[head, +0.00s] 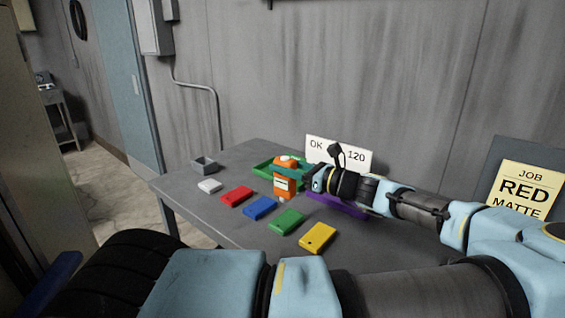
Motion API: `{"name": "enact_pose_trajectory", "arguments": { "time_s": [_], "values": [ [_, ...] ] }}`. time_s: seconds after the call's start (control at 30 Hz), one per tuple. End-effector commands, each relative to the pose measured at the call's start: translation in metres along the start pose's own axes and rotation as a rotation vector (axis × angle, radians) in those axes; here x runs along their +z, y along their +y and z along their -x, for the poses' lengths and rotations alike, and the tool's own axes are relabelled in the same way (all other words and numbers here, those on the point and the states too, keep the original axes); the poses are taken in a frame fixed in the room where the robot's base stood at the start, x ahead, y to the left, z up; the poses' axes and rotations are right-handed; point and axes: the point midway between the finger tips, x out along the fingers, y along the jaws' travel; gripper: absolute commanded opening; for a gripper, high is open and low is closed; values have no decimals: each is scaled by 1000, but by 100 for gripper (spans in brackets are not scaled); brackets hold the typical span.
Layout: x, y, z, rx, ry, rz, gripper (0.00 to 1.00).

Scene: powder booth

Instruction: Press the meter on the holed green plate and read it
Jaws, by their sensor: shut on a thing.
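My gripper (291,171) is shut on an orange meter (285,187) with a pale display on its front. The meter is upright, above or near the table behind the row of plates; I cannot tell its exact height. A green plate (286,222) lies flat on the table in front of the meter, between a blue plate (260,207) and a yellow plate (318,239). The meter appears apart from the green plate. Any hole in the green plate is too small to make out. The reading on the display is too small to read.
A red plate (236,196) and a white plate (209,186) continue the row leftward. A grey box (204,164), a green tray (262,168) and a purple tray (337,206) stand behind. An "OK 120" sign (339,152) and a "JOB RED MATTE" sign (525,190) stand near the wall.

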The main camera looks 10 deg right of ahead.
Motion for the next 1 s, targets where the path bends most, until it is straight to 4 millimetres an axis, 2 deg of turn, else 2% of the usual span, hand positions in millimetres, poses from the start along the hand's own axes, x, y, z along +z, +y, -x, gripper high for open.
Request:
{"name": "enact_pose_trajectory", "arguments": {
  "time_s": [0.27, 0.8, 1.0],
  "values": [
    [-8, 0, 0, 2, -2, 0, 0],
    [-50, 0, 1, 1, -2, 1, 0],
    [-53, 0, 1, 1, -2, 0, 0]
  ]
}}
